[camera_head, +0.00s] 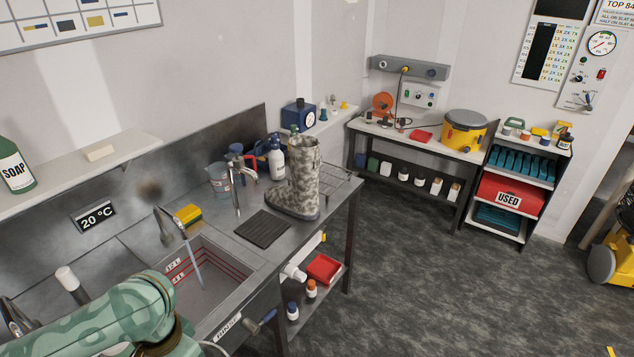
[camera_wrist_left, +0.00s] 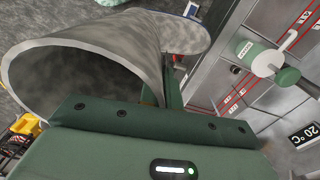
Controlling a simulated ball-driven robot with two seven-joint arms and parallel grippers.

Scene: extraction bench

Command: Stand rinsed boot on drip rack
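A grey mottled boot (camera_head: 303,182) stands upright at the far right end of the steel bench, toe to the left. The wire drip rack (camera_head: 342,182) shows behind and right of it; I cannot tell whether its sole is on the wires. In the left wrist view a second grey boot (camera_wrist_left: 95,62) fills the upper left, its open top toward the left. In the head view only my left arm shows, at lower left. My right gripper is out of view.
The sink (camera_head: 207,285) lies along the bench, with water running from a spout. Open floor (camera_head: 430,270) lies right.

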